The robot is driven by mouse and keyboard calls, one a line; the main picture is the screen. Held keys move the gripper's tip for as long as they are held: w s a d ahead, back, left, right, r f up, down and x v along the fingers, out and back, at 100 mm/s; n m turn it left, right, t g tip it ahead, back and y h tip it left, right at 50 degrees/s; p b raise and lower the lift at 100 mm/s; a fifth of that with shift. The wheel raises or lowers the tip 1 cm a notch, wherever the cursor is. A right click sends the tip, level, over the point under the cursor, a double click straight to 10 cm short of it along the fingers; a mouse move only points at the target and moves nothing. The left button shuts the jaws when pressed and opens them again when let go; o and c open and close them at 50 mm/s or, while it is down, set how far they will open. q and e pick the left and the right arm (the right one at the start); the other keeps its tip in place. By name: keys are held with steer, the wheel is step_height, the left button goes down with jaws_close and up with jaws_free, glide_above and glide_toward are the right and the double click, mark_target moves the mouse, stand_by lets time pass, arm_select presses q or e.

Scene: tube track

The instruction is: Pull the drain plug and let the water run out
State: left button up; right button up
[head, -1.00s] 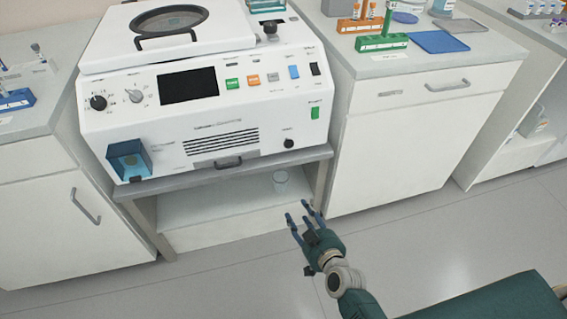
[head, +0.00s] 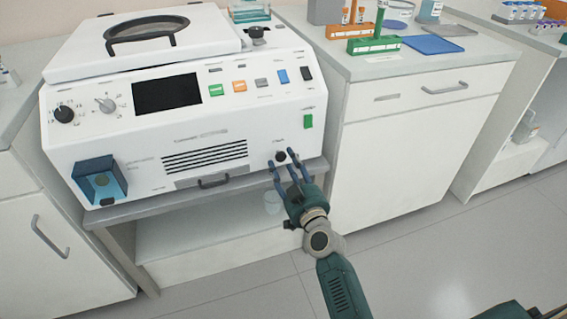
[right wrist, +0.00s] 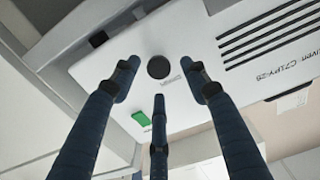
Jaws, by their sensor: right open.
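The drain plug (head: 281,157) is a small round black knob low on the right of the white machine's front panel (head: 262,140). It also shows in the right wrist view as a dark disc (right wrist: 159,67) above the printed word DRAIN. My right gripper (head: 284,170) is open, its blue fingers pointing at the panel around and just below the plug. In the right wrist view the fingers (right wrist: 160,85) are spread, with the plug between the two upper tips and nothing held. Whether any finger touches the plug I cannot tell. My left gripper is out of view.
A handle (head: 213,182) and a blue box (head: 100,180) sit on the machine's lower front. A white cabinet (head: 400,150) stands close on the right.

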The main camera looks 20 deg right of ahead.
steer(key=shift+w, duration=0.95)
steer(key=shift+c, duration=0.6)
jaws_close()
